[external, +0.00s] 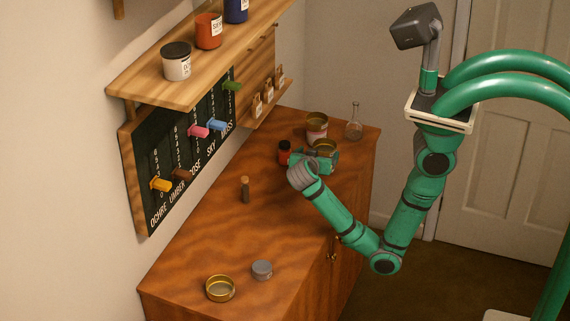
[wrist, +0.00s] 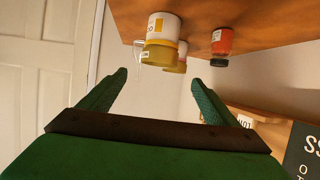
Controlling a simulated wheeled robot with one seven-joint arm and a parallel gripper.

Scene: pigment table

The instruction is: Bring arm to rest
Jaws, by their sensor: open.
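My arm is green and reaches over the wooden cabinet top (external: 200,230), bent at a low elbow. My gripper (external: 326,160) is near the far end of the top, close to a red jar (external: 284,153) and a brass tin (external: 325,146). In the wrist view my gripper (wrist: 158,80) has its two green fingers spread wide with nothing between them. That view looks upside down. A white and yellow can (wrist: 163,28) and the red jar (wrist: 221,42) show beyond the fingertips. Part of the brass tin is hidden by my gripper in the external view.
A glass flask (external: 354,125) stands at the far right corner. A small corked vial (external: 245,190), a grey lidded pot (external: 262,270) and an open brass dish (external: 220,288) stand nearer. A shelf (external: 140,88) with jars and a board with coloured sliders (external: 160,185) line the left wall.

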